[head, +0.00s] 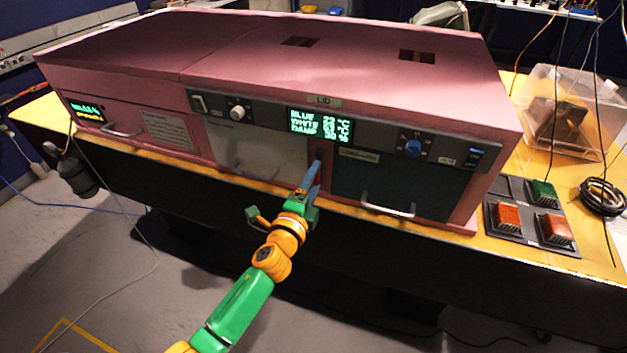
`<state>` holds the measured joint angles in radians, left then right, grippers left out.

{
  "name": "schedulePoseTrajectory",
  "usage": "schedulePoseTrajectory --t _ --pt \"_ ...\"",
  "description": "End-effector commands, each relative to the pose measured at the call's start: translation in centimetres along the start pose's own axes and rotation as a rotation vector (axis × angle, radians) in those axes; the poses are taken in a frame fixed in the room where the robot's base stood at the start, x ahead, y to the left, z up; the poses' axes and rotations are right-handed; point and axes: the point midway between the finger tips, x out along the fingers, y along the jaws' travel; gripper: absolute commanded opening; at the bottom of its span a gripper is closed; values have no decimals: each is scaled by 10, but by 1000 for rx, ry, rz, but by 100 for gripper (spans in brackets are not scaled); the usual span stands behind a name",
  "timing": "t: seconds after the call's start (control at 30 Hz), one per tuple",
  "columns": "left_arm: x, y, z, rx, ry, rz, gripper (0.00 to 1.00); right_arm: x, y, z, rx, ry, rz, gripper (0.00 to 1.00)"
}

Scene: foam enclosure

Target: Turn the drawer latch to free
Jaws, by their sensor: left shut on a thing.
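A pink foam enclosure stands on the yellow-edged bench. A small dark latch (319,155) sits on the front strip between the white drawer (255,150) and the dark drawer (385,185). My left gripper (313,172) reaches up from below, its blue fingers at the latch. It is shut on the latch, and the fingers hide most of it, so its exact angle cannot be told. Both drawers look closed. My right gripper is not in view.
A bar handle (388,209) sticks out from the dark drawer, right of my gripper. A control strip with a lit display (319,125), a white knob (237,113) and a blue knob (412,147) runs above. A tray with colored blocks (505,240) lies at right.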

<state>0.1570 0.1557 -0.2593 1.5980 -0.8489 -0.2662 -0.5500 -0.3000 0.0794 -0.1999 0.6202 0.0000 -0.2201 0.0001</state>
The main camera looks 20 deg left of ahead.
Motion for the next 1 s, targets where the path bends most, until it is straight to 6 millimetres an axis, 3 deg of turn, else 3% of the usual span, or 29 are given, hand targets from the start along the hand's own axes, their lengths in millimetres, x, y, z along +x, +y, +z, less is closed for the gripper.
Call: schedulePoseTrajectory --t 0.47,0.5,0.6,0.87,1.0 --pt "-1 4 0 15 1 8 14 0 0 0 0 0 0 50" --pt "-1 4 0 15 1 8 78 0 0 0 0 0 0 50" --pt "-1 3 0 14 1 7 100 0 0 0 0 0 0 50" --pt "-4 2 0 13 0 5 100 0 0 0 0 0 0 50" --pt "-26 3 -1 14 2 5 100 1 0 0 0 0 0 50"
